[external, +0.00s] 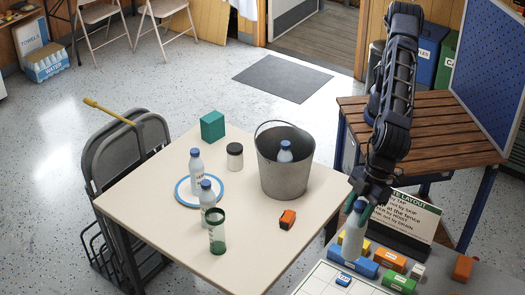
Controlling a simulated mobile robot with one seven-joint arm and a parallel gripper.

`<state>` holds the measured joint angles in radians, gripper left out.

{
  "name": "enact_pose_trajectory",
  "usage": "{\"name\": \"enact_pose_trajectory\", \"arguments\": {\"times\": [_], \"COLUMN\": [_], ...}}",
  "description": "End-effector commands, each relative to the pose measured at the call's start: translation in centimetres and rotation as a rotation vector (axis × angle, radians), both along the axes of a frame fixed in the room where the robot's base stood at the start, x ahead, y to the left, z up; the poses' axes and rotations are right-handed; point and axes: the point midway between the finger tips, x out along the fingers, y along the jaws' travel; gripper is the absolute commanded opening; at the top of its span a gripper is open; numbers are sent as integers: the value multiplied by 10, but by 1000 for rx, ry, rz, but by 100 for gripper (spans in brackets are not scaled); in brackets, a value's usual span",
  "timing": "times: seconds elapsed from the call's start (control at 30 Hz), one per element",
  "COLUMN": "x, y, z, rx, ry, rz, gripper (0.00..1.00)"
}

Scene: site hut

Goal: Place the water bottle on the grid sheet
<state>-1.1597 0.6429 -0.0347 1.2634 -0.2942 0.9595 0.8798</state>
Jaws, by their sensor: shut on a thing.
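My gripper (362,196) is shut on a white water bottle (353,240) with a blue cap. It grips the bottle near its top, and the bottle hangs about upright. The white grid sheet (325,284) lies at the bottom of the external view, cut off by the frame edge. The bottle is by the sheet's far edge in the picture, with its lower end close to colored blocks; I cannot tell whether it touches anything. Other similar bottles show: one on a blue-rimmed plate (180,191), one (207,197) in front of it, one (285,153) in the metal bucket (284,180).
Blue (354,263), orange (390,260) and green (399,283) blocks crowd beside the sheet, and a small blue block (343,280) lies on it. A lettered sign (408,217) stands behind.

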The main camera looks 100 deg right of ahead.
Motion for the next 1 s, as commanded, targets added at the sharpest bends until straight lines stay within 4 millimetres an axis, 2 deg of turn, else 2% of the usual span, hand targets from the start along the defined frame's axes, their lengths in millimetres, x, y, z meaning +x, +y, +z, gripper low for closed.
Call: {"name": "enact_pose_trajectory", "arguments": {"times": [0.03, 0.27, 0.37, 0.8, 1.0], "x": [0, 0, 0, 0, 0], "y": [0, 0, 0, 0, 0], "z": [-9, -26, -40, -132, -166], "rx": [-3, -2, -3, -4, -2], "ry": [1, 0, 1, 1, 0], "rz": [0, 0, 1, 0, 1], "gripper": [0, 0, 0, 0, 0]}}
